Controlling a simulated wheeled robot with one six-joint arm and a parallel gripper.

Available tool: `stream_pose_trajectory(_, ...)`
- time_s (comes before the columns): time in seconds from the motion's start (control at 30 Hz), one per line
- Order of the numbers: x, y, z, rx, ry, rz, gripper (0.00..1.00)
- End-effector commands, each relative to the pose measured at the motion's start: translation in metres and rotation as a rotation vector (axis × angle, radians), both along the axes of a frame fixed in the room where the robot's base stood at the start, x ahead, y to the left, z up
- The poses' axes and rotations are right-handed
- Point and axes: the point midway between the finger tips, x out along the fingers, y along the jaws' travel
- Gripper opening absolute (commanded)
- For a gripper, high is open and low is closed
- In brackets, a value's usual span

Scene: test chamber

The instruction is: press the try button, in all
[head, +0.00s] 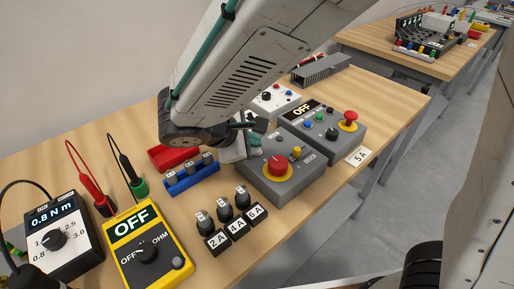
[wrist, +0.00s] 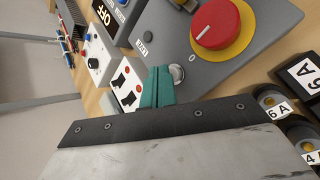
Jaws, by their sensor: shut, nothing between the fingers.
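My gripper (head: 252,141) has teal fingers and hangs over the left edge of a grey box (head: 310,172) on the wooden table. The box carries a red knob on a yellow disc (head: 277,167) and a small yellow knob (head: 297,152). In the wrist view, the closed teal fingers (wrist: 156,87) are beside a small silver round piece (wrist: 177,72) on this box; I cannot tell whether they touch. The red knob (wrist: 215,24) is above and to the right there. No lettering reading "try" is legible, so I cannot tell which control is the try button.
A second grey box with an OFF display (head: 302,108) and a red mushroom button (head: 350,117) stands behind. Black plugs (head: 225,211), a blue rack (head: 192,178), a red tray (head: 172,157) and a yellow meter (head: 147,250) crowd the left and front. A 5 A card (head: 360,157) lies right.

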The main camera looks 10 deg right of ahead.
Motion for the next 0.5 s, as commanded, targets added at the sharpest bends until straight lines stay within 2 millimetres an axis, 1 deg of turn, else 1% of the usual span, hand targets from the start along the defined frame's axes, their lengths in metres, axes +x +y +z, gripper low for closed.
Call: stream_pose_trajectory(0.5,0.0,-0.0002,-0.0046,-0.001,0.0,-0.001,0.0)
